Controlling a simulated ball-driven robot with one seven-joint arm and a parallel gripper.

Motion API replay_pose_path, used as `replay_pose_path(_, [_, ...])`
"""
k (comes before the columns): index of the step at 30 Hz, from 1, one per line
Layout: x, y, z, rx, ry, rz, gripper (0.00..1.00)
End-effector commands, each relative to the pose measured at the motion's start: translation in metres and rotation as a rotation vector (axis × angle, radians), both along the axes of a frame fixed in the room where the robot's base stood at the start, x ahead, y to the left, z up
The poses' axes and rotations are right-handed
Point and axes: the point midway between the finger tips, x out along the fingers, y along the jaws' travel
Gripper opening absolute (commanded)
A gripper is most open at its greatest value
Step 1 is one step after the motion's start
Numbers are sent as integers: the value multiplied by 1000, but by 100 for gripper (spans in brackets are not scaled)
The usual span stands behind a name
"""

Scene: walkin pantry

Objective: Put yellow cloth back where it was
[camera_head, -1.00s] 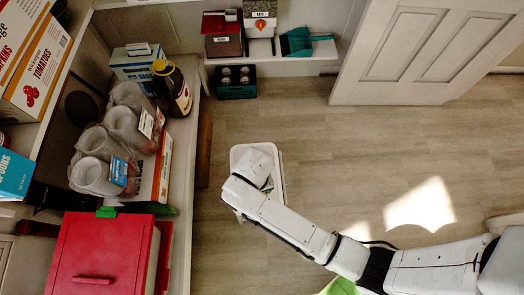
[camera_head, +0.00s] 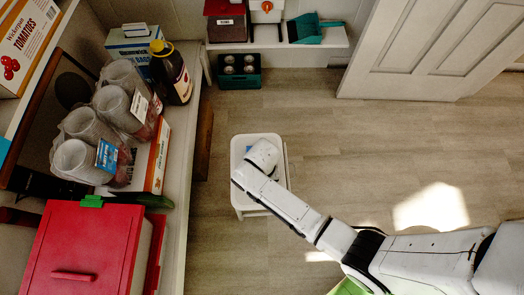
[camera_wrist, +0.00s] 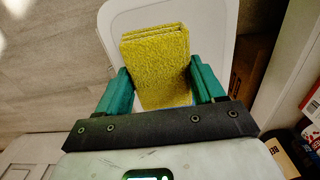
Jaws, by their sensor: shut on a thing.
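The yellow cloth (camera_wrist: 158,65) is folded and sits between the two teal fingers of my gripper (camera_wrist: 160,88) in the wrist view. My gripper is shut on it. A white stool (camera_wrist: 218,20) with a light flat top lies beneath the cloth in that view. I cannot tell whether the cloth touches it. In the head view my arm's end is over the white stool (camera_head: 239,152), and it hides the cloth and the fingers. A small blue patch shows beside the arm's end on the stool.
A shelf on the left holds cups in plastic (camera_head: 88,140), a dark bottle (camera_head: 171,72) and a red box (camera_head: 85,250). A teal crate (camera_head: 238,72) stands on the floor at the back. The white door (camera_head: 415,45) is at the upper right. Floor right of the stool is clear.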

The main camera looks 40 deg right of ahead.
Motion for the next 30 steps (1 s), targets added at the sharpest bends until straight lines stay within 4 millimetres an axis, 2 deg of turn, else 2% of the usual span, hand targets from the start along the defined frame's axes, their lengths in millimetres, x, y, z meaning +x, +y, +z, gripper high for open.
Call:
replay_pose_path(1, [7, -3, -11, 0, -2, -1, 35])
replay_pose_path(3, [12, -7, -18, -1, -1, -1, 35])
replay_pose_path(10, [22, -13, -32, 0, -1, -1, 35])
replay_pose_path(16, [22, -13, -58, 0, 0, 1, 35])
replay_pose_path(29, [22, -12, -63, 0, -1, 1, 35])
replay_pose_path(30, [22, -12, -62, 0, -1, 0, 70])
